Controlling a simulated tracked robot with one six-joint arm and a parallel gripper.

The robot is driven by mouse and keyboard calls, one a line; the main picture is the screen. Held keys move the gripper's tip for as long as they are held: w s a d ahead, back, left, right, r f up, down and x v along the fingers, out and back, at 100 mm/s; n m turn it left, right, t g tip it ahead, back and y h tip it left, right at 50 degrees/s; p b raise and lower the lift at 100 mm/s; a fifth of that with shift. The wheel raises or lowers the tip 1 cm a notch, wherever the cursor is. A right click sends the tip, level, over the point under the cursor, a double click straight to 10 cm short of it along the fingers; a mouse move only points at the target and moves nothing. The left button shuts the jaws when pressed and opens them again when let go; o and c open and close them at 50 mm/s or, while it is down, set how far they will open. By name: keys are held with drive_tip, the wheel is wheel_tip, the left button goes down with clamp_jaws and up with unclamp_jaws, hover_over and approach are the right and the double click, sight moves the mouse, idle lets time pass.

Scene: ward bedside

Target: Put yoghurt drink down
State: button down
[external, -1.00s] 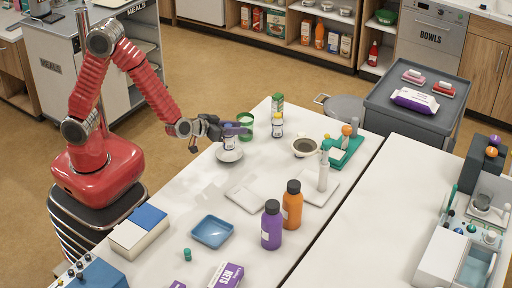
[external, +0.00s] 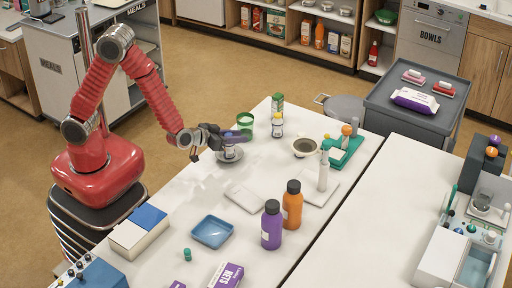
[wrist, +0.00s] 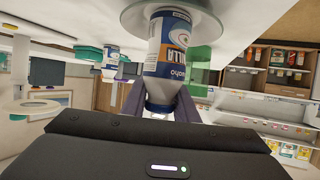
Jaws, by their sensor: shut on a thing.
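The yoghurt drink (external: 230,151), a small white and blue bottle, is between the jaws of my gripper (external: 231,138), which is shut on it. It is upright over a round grey-white saucer (external: 239,158) near the table's far left edge. The wrist view is upside down; there the drink (wrist: 169,50) shows blue label print and its base meets the saucer (wrist: 215,17) or nearly so. I cannot tell if it fully rests there. My gripper's fingers (wrist: 160,98) flank its upper part.
A bowl (external: 305,147) is to the right. A flat white tray (external: 244,196) lies in front, near purple (external: 271,228) and orange (external: 292,207) bottles.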

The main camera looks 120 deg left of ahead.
drive_tip(key=c, duration=1.3)
unclamp_jaws()
drive_tip(key=shift+c, duration=0.2)
drive_tip(key=v, duration=1.2)
drive_tip(key=shift+w+r, duration=0.1)
drive_tip(key=shift+w, duration=0.05)
